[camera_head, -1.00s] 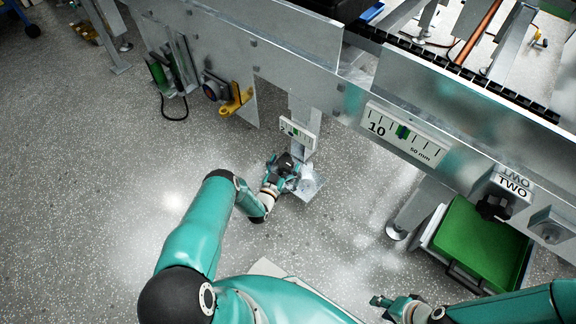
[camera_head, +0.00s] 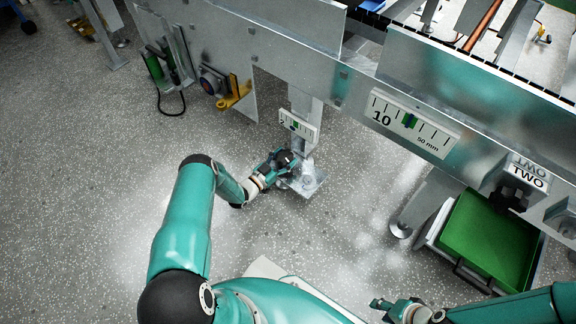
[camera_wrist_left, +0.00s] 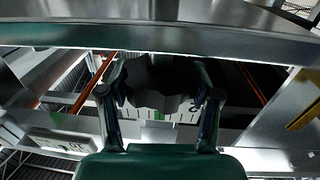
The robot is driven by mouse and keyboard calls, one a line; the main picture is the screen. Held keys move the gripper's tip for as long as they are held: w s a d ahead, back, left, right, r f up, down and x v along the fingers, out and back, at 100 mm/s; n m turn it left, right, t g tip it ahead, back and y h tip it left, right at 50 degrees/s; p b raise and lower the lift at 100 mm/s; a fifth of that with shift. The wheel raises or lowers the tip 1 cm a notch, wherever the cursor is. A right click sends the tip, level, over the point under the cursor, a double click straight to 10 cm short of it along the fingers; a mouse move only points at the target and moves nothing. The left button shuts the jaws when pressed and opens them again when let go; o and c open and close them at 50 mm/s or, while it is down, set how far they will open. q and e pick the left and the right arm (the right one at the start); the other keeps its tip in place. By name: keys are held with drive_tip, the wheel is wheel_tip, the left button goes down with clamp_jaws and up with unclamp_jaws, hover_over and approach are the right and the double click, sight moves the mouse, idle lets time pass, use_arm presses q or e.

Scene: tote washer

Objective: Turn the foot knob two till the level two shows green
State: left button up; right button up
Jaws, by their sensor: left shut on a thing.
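The foot knob two (camera_wrist_left: 160,82) is dark and lobed, between the two fingers of my left gripper (camera_wrist_left: 159,92) in the left wrist view. In the head view my left gripper (camera_head: 284,161) is shut on it at the foot, and the hand mostly hides the knob. The level two (camera_head: 299,127) is a small white gauge marked 2 on the post above, with a green patch and a dark mark near it; it also shows behind the knob in the left wrist view (camera_wrist_left: 143,113). Its exact reading is too small to tell. My right gripper (camera_head: 384,309) is open and empty, low in the view.
The foot's metal plate (camera_head: 313,181) rests on the speckled floor. A larger gauge (camera_head: 412,122) marked 10 and 50 mm is on the beam. A yellow bracket (camera_head: 236,97) juts out at left.

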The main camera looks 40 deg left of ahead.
use_arm(q)
drive_tip(key=shift+m+h+b, duration=0.5)
drive_tip(key=shift+h, duration=0.3)
use_arm(e)
wheel_tip(320, 180, down, 2)
use_arm(q)
drive_tip(key=o, duration=1.1)
drive_tip(key=shift+o, duration=0.2)
drive_tip(key=v, duration=1.2)
drive_tip(key=shift+r, duration=0.2)
